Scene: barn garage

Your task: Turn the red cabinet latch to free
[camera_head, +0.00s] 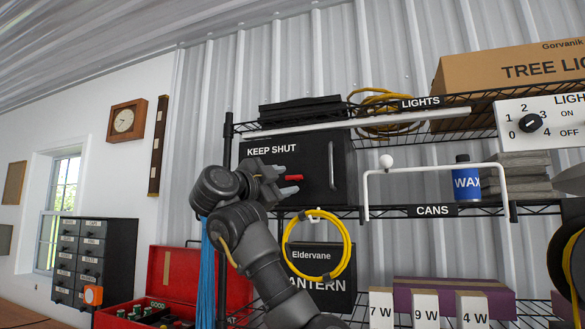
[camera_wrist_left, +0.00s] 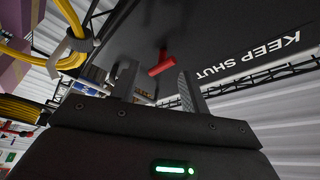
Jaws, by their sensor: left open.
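The red latch (camera_head: 293,177) is a short bar on the front of a black cabinet (camera_head: 320,150) labelled KEEP SHUT. It also shows in the left wrist view (camera_wrist_left: 161,67), lying a little beyond the fingertips and roughly between them. My left gripper (camera_head: 288,180) is open in front of the cabinet's lower left part, its fingers on either side of the latch in the picture. Whether either finger touches the latch cannot be told. The latch's mounting is partly hidden in the head view. My right gripper is not in view.
The cabinet stands on a black wire shelf, with a handle (camera_head: 332,165) on its right. A white bent rod (camera_head: 440,167) stands to its right. A yellow cable coil (camera_head: 348,245) hangs below. A red toolbox (camera_head: 165,270) is at lower left.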

